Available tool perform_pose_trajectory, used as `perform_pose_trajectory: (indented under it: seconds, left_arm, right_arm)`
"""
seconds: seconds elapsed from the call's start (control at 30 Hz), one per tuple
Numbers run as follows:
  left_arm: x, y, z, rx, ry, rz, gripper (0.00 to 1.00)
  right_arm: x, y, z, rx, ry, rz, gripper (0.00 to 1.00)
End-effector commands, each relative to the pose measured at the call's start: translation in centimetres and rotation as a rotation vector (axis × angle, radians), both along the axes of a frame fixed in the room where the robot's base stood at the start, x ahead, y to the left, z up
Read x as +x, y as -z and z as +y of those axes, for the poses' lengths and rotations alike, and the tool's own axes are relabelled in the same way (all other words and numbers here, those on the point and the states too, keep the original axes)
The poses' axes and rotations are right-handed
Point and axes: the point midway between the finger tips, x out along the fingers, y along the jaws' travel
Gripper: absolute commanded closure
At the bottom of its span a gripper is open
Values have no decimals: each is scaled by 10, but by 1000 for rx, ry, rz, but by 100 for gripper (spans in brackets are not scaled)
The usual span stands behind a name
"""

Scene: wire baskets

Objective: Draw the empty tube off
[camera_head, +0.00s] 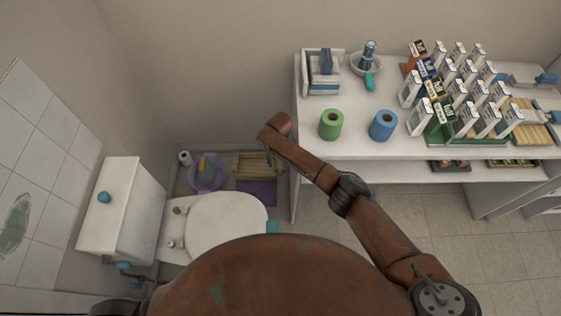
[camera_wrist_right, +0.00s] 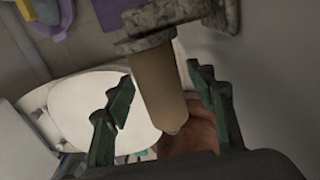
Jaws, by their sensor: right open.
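The empty tube (camera_wrist_right: 165,90) is a plain tan cardboard cylinder in the right wrist view. Its upper end meets a grey stone-like holder (camera_wrist_right: 150,45); its lower end shows a small pale tip. My right gripper (camera_wrist_right: 160,85) is open, with one green finger on each side of the tube. I cannot tell whether either finger touches it. In the head view my right arm reaches up beside the toilet, and the tube and fingers cannot be made out there. My left gripper is not in view.
The white toilet (camera_head: 225,222) stands close by, lid down. A white shelf unit (camera_head: 400,148) on the right holds a green roll (camera_head: 331,125), a blue roll (camera_head: 383,126) and several boxes. A purple bowl (camera_head: 208,177) and a wooden crate (camera_head: 250,166) sit by the wall.

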Motion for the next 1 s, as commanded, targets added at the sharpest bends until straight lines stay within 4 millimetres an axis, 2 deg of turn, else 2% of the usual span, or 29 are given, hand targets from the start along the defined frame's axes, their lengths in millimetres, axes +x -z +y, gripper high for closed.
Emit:
perform_pose_trajectory:
  seconds: [0.73, 1.0]
  left_arm:
    - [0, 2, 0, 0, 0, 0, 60]
    - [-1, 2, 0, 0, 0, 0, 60]
  right_arm:
    - [0, 0, 0, 0, 0, 0, 49]
    - [0, 0, 0, 0, 0, 0, 66]
